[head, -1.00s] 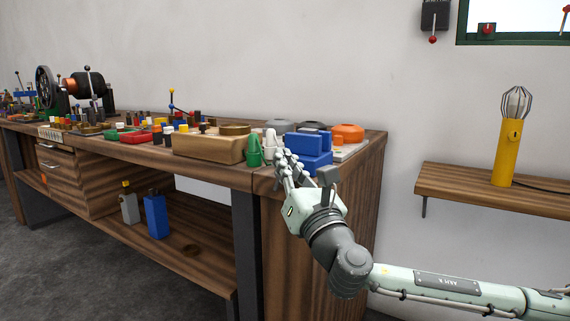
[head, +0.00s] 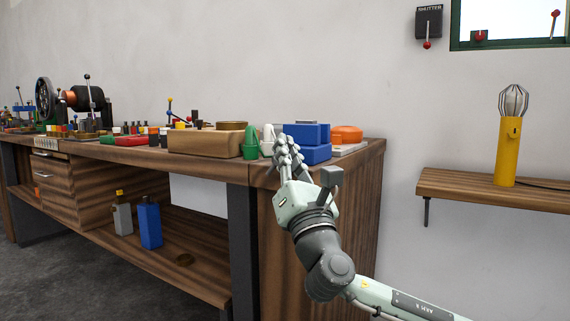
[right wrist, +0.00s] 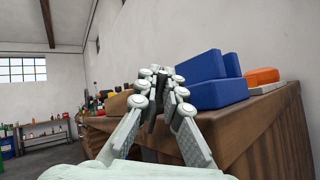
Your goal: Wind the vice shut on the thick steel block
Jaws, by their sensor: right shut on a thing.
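The blue vice (head: 318,153) stands at the right end of the wooden workbench, and its blue body and jaws also show in the right wrist view (right wrist: 214,93). My right gripper (head: 286,147) is at the vice's left, front side, with its fingers closed together. In the right wrist view its fingertips (right wrist: 158,76) meet around something dark and small, which seems to be the vice's handle; the fingers hide most of it. I cannot make out the thick steel block in either view. My left gripper is not in view.
A green cone-shaped thing (head: 251,142) and a wooden block (head: 204,143) stand left of my gripper on the bench (head: 210,164). An orange thing (head: 346,134) sits behind the vice. A yellow lamp (head: 508,151) stands on the right wall shelf (head: 464,187).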

